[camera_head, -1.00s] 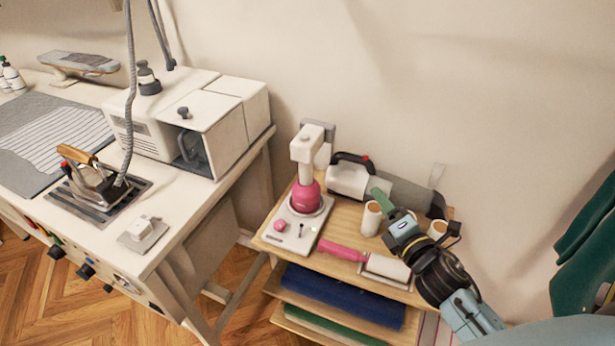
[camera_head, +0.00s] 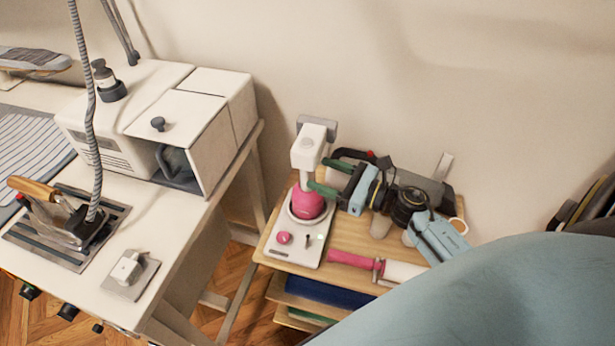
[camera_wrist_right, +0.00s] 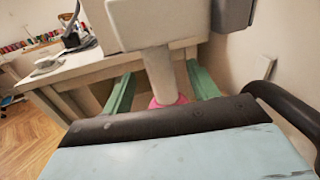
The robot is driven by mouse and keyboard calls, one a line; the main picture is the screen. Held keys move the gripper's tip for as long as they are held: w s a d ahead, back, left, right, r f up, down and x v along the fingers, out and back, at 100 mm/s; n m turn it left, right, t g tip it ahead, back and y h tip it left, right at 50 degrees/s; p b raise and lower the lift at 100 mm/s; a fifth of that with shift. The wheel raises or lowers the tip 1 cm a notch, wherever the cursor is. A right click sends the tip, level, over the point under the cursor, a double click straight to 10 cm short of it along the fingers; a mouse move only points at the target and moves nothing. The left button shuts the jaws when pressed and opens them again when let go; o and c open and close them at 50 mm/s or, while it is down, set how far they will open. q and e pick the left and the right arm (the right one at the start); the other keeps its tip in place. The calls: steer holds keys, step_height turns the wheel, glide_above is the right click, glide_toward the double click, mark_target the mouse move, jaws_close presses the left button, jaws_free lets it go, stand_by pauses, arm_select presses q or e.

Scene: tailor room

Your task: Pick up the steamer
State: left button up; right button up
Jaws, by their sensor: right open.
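The steamer (camera_head: 308,147) stands upright on its white base plate (camera_head: 277,250), with a white head, a narrow white neck and a round pink lower body. My right gripper (camera_head: 315,174) is open, with its green fingers at the neck, just below the head. In the right wrist view the steamer's head (camera_wrist_right: 158,24) fills the top, and its neck drops between the two spread fingers of the right gripper (camera_wrist_right: 160,84). Whether a finger touches the neck cannot be told. My left gripper is not in view.
The base plate is on a small wooden shelf table (camera_head: 345,235). A pink-handled roller (camera_head: 352,260) lies in front; a dark-handled device behind is partly hidden by my gripper. A larger table with an iron (camera_head: 65,215) and a white machine (camera_head: 165,120) stands left. A wall is behind.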

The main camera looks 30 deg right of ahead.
mark_target(313, 170)
steer(key=shift+w+a, duration=0.3)
steer(key=shift+w, duration=0.1)
steer(key=shift+w+a, duration=0.1)
steer(key=shift+w, duration=0.1)
steer(key=shift+p+x, duration=0.3)
steer(key=shift+x, duration=0.65)
steer(key=x, duration=0.2)
steer(key=shift+w+a+r, duration=0.1)
steer(key=shift+w+a, duration=0.1)
steer(key=shift+w, duration=0.05)
steer(key=shift+w+a, duration=0.15)
steer(key=shift+w, duration=0.1)
jaws_close()
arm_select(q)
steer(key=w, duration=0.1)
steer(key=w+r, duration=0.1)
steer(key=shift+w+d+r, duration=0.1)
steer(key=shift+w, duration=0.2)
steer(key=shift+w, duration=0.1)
